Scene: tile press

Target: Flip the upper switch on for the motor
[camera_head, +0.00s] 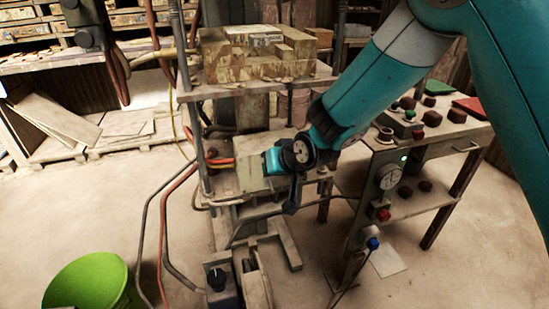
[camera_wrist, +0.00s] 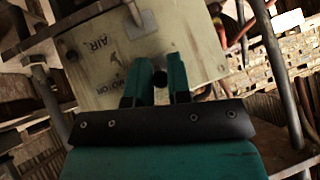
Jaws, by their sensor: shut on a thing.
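A pale, worn control panel (camera_wrist: 95,75) with the printed labels MOTOR and AIR fills the upper middle of the wrist view. It also shows on the press in the head view (camera_head: 248,180). My gripper (camera_wrist: 163,64) is at this panel, beside the MOTOR label, its teal fingers close on either side of a small dark switch (camera_wrist: 159,79). A grey metal lever (camera_wrist: 139,20) stands on the panel nearer the AIR label, apart from the fingers. In the head view my gripper (camera_head: 273,162) reaches the panel from the right; my wrist hides the fingertips and switch.
The press's upper shelf (camera_head: 240,88) holds tan blocks above the panel. Red and grey hoses (camera_head: 166,215) hang at its left. A control cart (camera_head: 400,150) with knobs and a gauge stands at right.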

